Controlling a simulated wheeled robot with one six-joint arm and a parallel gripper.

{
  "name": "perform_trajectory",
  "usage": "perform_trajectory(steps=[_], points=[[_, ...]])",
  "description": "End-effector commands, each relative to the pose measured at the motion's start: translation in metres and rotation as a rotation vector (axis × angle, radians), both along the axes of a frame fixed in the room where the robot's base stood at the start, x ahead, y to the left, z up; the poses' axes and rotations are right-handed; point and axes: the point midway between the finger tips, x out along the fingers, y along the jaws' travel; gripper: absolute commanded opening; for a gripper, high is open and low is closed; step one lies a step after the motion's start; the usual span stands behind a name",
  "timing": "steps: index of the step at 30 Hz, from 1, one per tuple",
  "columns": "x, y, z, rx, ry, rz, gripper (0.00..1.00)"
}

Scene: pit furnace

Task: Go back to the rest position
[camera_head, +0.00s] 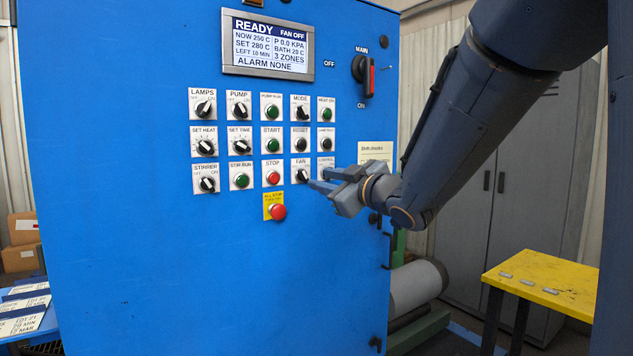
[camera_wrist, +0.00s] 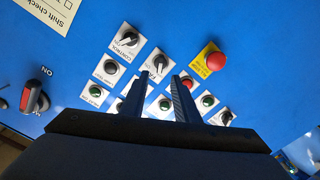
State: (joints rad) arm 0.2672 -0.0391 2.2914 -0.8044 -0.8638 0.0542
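My gripper (camera_head: 319,180) is at the right side of the blue panel's control rows, close to the FAN knob (camera_head: 302,175). In the wrist view its two dark fingers stand apart with an empty gap between the tips (camera_wrist: 162,76). The FAN knob (camera_wrist: 159,64) shows just beyond that gap. I cannot tell whether a fingertip touches it. In the head view my gripper partly covers the CONTROL switch, which shows clearly in the wrist view (camera_wrist: 129,39). The display (camera_head: 268,45) reads READY, FAN OFF and ALARM NONE.
A red ALL STOP button (camera_head: 278,211) sits below the STOP button (camera_head: 273,178). The MAIN switch (camera_head: 366,76) is at upper right. A yellow table (camera_head: 545,275) stands at lower right, before grey cabinets (camera_head: 500,190). A grey cylinder (camera_head: 415,287) lies beside the panel.

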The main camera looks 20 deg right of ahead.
Motion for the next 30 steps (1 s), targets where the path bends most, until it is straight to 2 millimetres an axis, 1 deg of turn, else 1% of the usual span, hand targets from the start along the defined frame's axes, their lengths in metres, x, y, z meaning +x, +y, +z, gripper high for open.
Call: perform_trajectory(steps=[4, 13, 15, 17, 20, 21, 23, 24, 26, 27, 29, 30], points=[[-0.008, -0.002, 0.0, 0.0, 0.0, 0.0, 0.28], [-0.008, -0.002, 0.0, 0.001, 0.002, 0.0, 0.28], [-0.007, -0.004, -0.006, 0.005, 0.017, -0.012, 0.28], [-0.006, -0.007, -0.018, 0.014, 0.055, -0.04, 0.28], [-0.006, -0.017, -0.058, 0.038, 0.177, -0.129, 0.28], [-0.009, -0.021, -0.08, 0.053, 0.248, -0.175, 0.28], [-0.018, -0.027, -0.119, 0.075, 0.371, -0.249, 0.28], [-0.028, -0.03, -0.145, 0.089, 0.457, -0.297, 0.28], [-0.046, -0.033, -0.183, 0.108, 0.585, -0.361, 0.28], [-0.061, -0.033, -0.206, 0.121, 0.67, -0.4, 0.28], [-0.086, -0.031, -0.239, 0.137, 0.8, -0.454, 0.28], [-0.105, -0.028, -0.259, 0.145, 0.885, -0.486, 0.28]])
